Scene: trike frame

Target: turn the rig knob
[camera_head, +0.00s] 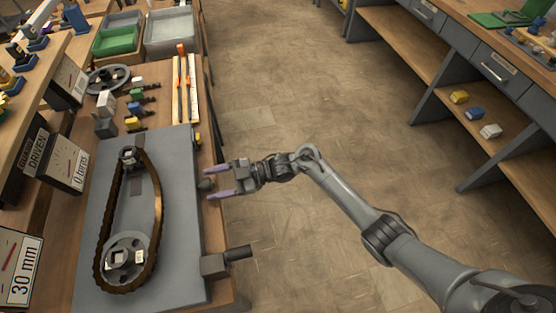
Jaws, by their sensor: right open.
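A grey rig plate (183,235) lies on the workbench at the left, with a chain (158,200) looped around a small sprocket at the top and a larger sprocket (126,258) at the bottom. A small rounded grey knob (204,184) shows at the plate's right edge. My right gripper (210,183) is open at that edge, its purple fingers pointing left, one above and one below the knob. Contact cannot be told. A grey block with a dark cylinder (238,254) sticks out from the plate's lower right. My left gripper is not in view.
Signs stand along the bench's left side, including "30 mm" (22,272) and "0 turns" (66,165). Coloured parts, a ring (108,79) and trays (115,41) sit behind the plate. The floor (300,90) is clear; a shelved bench (440,70) stands at right.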

